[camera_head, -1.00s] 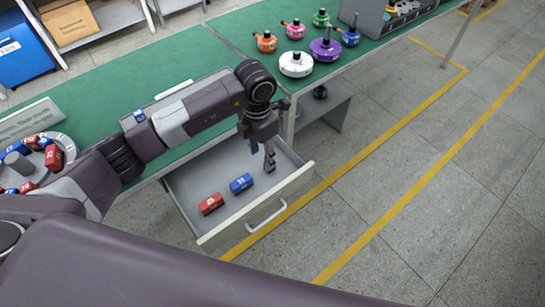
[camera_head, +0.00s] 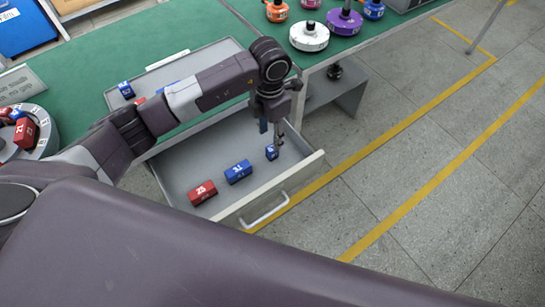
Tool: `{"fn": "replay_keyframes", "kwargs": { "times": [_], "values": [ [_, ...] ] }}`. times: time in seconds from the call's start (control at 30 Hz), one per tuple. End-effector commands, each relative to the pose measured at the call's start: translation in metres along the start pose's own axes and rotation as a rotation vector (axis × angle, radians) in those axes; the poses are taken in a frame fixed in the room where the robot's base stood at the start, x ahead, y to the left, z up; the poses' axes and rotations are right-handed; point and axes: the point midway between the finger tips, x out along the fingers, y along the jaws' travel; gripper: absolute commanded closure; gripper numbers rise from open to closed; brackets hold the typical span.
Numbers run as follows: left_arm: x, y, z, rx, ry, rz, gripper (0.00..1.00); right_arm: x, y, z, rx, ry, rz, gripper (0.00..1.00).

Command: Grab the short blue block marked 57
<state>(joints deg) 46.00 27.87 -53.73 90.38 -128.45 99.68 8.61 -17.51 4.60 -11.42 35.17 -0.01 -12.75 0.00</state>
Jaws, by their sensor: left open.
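A short blue block (camera_head: 272,152) lies in the open drawer near its right wall; its white marking is too small to read. My left gripper (camera_head: 271,136) points down over the drawer, just above this block, open and with nothing held. A longer blue block (camera_head: 238,172) lies to its left, with a marking that looks like 31. A red block (camera_head: 202,192) marked 25 lies further left in the drawer. Another short blue block (camera_head: 126,90) sits at the left end of the tray on the green table; its number is unreadable. My right gripper is out of view.
The drawer (camera_head: 290,180) is pulled out, with a raised front and handle. A tray (camera_head: 205,52) lies on the green table (camera_head: 85,60). A round holder (camera_head: 42,150) with red and blue blocks is at left. Coloured motors, including a white one (camera_head: 309,37), stand at the back.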

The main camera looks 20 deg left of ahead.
Motion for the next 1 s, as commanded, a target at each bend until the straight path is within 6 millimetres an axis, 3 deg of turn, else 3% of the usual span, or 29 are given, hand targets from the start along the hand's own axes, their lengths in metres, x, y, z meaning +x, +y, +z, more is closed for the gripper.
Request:
{"fn": "replay_keyframes", "kwargs": {
  "times": [0.2, 0.6, 0.9, 1.0],
  "values": [
    [0.02, -0.001, 0.0, -0.002, 0.003, -0.002, 0.58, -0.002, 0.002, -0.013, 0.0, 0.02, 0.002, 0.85],
    [0.072, -0.002, 0.005, -0.001, 0.002, -0.002, 0.58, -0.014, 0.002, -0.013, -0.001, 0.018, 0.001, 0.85],
    [0.08, -0.001, 0.005, 0.0, -0.001, 0.0, 0.58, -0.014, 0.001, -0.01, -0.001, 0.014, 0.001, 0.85],
    [0.079, -0.001, 0.005, 0.0, 0.0, 0.0, 0.67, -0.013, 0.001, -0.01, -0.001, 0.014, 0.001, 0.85]
  ]
}}
